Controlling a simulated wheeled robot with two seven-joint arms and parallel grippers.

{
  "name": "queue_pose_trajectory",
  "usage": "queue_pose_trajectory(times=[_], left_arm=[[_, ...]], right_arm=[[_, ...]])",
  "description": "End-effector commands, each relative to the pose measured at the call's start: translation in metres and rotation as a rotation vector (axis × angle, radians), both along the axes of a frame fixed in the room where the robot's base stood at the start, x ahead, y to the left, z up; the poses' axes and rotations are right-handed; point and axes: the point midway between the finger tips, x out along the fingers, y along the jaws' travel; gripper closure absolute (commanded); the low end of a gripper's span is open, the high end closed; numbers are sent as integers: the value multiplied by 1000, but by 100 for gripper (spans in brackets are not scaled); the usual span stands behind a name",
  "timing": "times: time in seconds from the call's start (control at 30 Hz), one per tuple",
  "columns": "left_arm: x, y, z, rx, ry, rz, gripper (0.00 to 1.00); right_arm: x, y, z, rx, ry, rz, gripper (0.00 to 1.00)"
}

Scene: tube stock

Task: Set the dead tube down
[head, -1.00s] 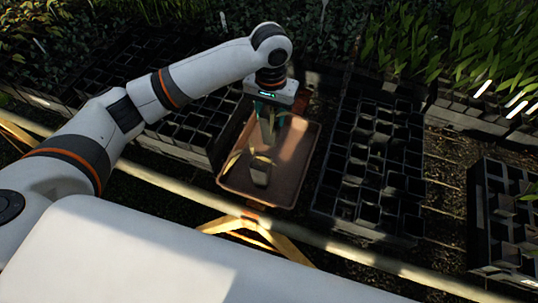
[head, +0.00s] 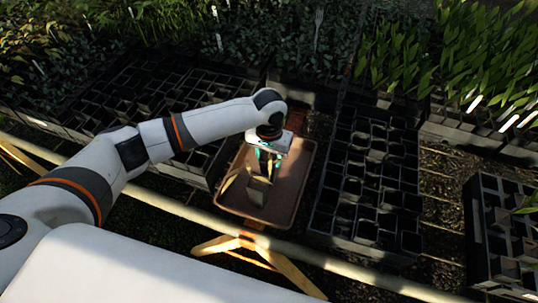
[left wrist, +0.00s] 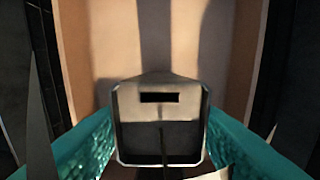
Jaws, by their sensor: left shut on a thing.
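My left gripper (head: 264,152) is above the brown tray (head: 293,185), pointing down. Its teal fingers are shut on the dead tube (left wrist: 160,125), a squarish pot with a dark slot, seen close up in the left wrist view. In the head view the tube (head: 260,170) hangs below the fingers over the tray. A pale, dry-looking strip (head: 229,180) shows beside it on the left. Whether the tube's lower end touches the tray floor I cannot tell. My right gripper is out of view.
A black cell tray (head: 345,190) stands close to the brown tray's right, and other black trays (head: 205,165) to its left. A pale rail (head: 300,248) runs in front. Leafy plants fill the back. The brown tray's right part is bare.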

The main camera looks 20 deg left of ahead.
Motion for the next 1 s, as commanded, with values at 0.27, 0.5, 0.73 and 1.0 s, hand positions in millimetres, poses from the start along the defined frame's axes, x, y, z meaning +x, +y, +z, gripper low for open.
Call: queue_pose_trajectory(times=[0.27, 0.5, 0.73, 1.0], left_arm=[[0, 0, -3, 0, 0, 1, 39], [0, 0, -2, 0, 0, 1, 34], [1, -1, 11, -2, -3, 0, 34], [1, 0, 67, -2, -4, 0, 34]], right_arm=[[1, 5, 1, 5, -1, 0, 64], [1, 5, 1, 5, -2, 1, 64], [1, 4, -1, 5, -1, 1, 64], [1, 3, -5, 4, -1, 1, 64]])
